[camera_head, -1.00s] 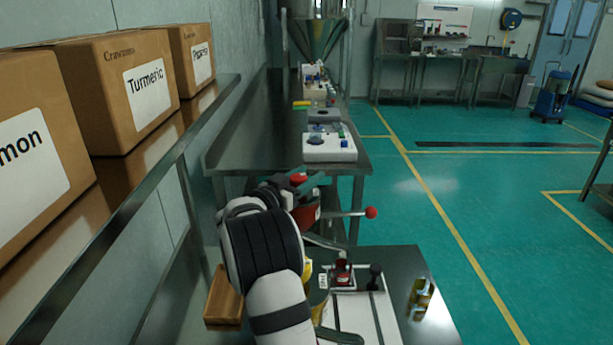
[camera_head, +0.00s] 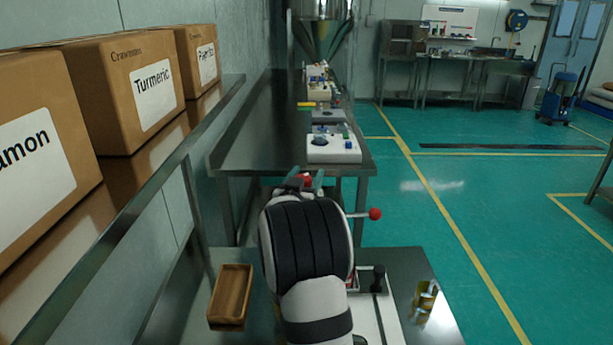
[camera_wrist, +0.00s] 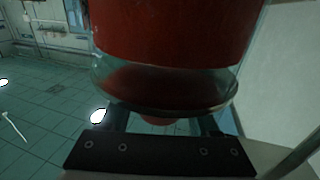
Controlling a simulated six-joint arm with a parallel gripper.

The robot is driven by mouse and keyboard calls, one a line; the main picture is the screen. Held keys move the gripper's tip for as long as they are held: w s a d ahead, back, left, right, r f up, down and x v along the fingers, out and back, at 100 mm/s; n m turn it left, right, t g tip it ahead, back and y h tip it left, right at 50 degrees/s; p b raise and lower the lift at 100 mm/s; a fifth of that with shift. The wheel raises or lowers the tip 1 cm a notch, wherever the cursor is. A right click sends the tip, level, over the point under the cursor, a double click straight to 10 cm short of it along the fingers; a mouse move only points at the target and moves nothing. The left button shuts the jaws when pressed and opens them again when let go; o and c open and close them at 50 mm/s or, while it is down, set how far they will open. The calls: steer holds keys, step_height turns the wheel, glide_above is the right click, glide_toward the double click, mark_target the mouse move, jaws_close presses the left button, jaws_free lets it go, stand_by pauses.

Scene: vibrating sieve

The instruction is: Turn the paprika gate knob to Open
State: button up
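In the wrist view a clear vessel with red contents (camera_wrist: 172,35) fills the top, very close to the camera. My gripper (camera_wrist: 165,124) has its two fingers apart under the vessel's rounded bottom. A small red part (camera_wrist: 156,120) shows between them, with space visible on both sides; I cannot tell if it is the gate knob. In the head view my gripper (camera_head: 306,181) is beyond my arm, with a red part near the fingertips. A red ball on a metal lever (camera_head: 375,214) sticks out to its right. No knob marking or Open label is readable.
A wooden tray (camera_head: 231,296) lies left of my arm on the near table, and a brass-coloured object (camera_head: 424,297) stands right. A long bench (camera_head: 255,142) with a white control box (camera_head: 333,146) lies beyond. Labelled cartons (camera_head: 150,90) line the left shelf.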

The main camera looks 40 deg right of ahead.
steer(key=shift+o, duration=1.2)
steer(key=shift+r, duration=0.2)
step_height(320, 180, up, 4)
steer(key=shift+f, duration=0.2)
steer(key=s+d+r, duration=0.3)
steer(key=s+r, duration=0.4)
steer(key=s, duration=0.4)
steer(key=shift+d, duration=0.3)
